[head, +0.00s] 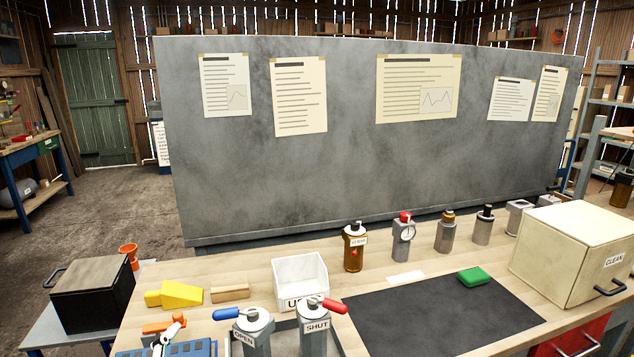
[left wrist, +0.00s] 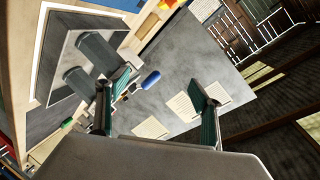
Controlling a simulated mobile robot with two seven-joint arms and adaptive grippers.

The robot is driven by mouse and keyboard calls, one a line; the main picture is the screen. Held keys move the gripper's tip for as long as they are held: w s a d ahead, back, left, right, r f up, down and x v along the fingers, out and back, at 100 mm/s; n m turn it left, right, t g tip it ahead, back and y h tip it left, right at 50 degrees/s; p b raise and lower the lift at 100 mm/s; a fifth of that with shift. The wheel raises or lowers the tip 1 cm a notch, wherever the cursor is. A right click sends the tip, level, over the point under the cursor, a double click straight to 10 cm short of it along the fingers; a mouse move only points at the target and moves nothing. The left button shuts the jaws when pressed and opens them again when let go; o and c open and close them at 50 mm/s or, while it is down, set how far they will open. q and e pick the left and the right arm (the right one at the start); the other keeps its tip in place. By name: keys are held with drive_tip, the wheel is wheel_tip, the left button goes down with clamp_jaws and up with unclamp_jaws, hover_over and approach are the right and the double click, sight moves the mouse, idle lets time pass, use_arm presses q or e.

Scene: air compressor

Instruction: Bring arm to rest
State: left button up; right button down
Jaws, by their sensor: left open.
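My left gripper (left wrist: 152,95) shows only in the left wrist view, its two green-padded fingers spread apart with nothing between them. Beyond the fingers, grey valve bodies and a blue handle (left wrist: 151,79) show, apart from the pads as far as I can tell. In the head view no arm or gripper of mine can be made out. There, the valve labelled OPEN (head: 253,335) has a blue handle (head: 226,314) pointing left. The valve labelled SHUT (head: 314,328) has a red handle (head: 334,306) pointing right.
A black box (head: 92,293) stands left. A grey panel (head: 350,150) rises behind.

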use_arm(q)
drive_tip(key=s+a+f+n+g+y, duration=0.3)
drive_tip(key=s+a+f+g, duration=0.5)
drive_tip(key=s+a+f, duration=0.7)
drive_tip(key=d+f+n+t+h, duration=0.2)
drive_tip(key=d+f+h, duration=0.5)
drive_tip(key=d+f, duration=0.7)
drive_tip(key=d+t, duration=0.1)
drive_tip(key=d, duration=0.3)
drive_tip(key=shift+f+n+t, duration=0.3)
drive_tip(key=shift+t, duration=0.1)
drive_tip(key=shift+d, duration=0.1)
